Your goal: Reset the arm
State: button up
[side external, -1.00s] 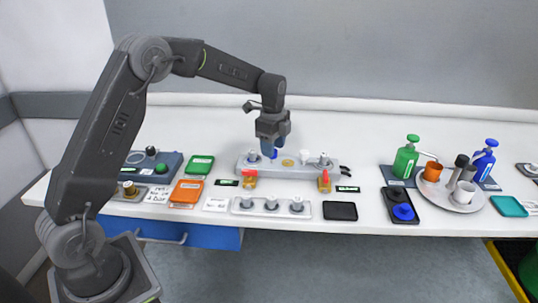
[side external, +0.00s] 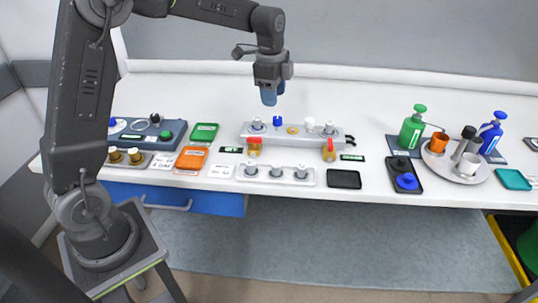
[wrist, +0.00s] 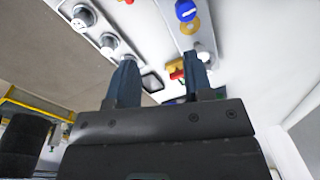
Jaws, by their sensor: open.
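My gripper (side external: 270,98) hangs fingers-down above the bench, over the back of the grey manifold block (side external: 262,140). Its two blue-grey fingers are apart with nothing between them, and the wrist view shows the same fingers (wrist: 160,65). A blue cap (side external: 278,121) stands on the block just below and right of the fingertips, apart from them. It also shows at the top of the wrist view (wrist: 186,10).
A rack of grey knobs (side external: 275,174) and a black tray (side external: 344,179) lie in front. Green (side external: 204,132) and orange (side external: 191,158) trays are left. Green (side external: 411,130) and blue (side external: 491,132) pump bottles and a round tray (side external: 472,177) with cups stand right. The air around my gripper is clear.

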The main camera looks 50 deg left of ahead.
jog(key=s+d+r+n+t, duration=0.1)
jog(key=s+d+r+n, duration=0.2)
jog(key=s, duration=0.3)
jog(key=s+d+r+n+t, duration=0.1)
jog(key=s+d+r+n, duration=0.1)
jog(key=s+r+n, duration=0.3)
jog(key=s+d+f+n+t, duration=0.1)
jog(key=s+n, duration=0.1)
jog(key=s, duration=0.5)
jog(key=s+d+f+n+t, duration=0.1)
jog(key=s+d+f+n, duration=0.1)
jog(key=s, duration=0.6)
jog(key=shift+s+d+f+t, duration=0.15)
jog(key=shift+s+d+t, duration=0.05)
jog(key=shift+s+t, duration=0.1)
